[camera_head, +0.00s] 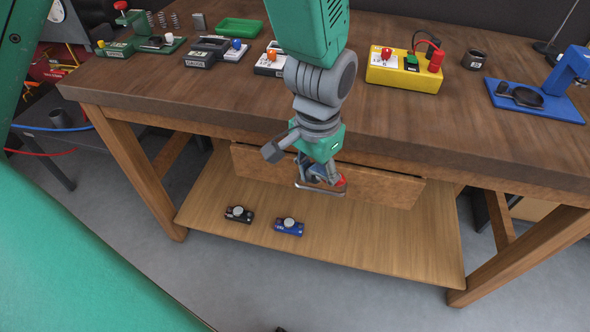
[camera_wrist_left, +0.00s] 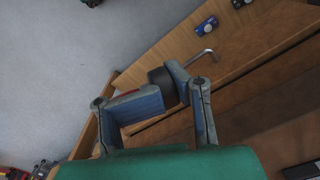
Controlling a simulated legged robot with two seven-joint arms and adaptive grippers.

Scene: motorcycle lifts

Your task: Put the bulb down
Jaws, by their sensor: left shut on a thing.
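My left gripper (camera_head: 322,184) is in front of the bench's wooden drawer front (camera_head: 385,184), by its thin metal handle. In the left wrist view its fingers (camera_wrist_left: 163,88) are shut on a small dark thing (camera_wrist_left: 162,80). A bit of red shows by the fingers in both views. The fingers hide much of the held thing, so I cannot make out whether it is the bulb. The handle (camera_wrist_left: 204,54) runs behind one fingertip; I cannot tell whether they touch. My right gripper is not in view.
On the lower shelf (camera_head: 390,240) are a black box (camera_head: 239,214) and a blue box (camera_head: 289,227), each with a silvery knob. The benchtop holds a yellow box (camera_head: 405,76), a green tray (camera_head: 239,28) and a blue stand (camera_head: 535,100). The shelf's right half is clear.

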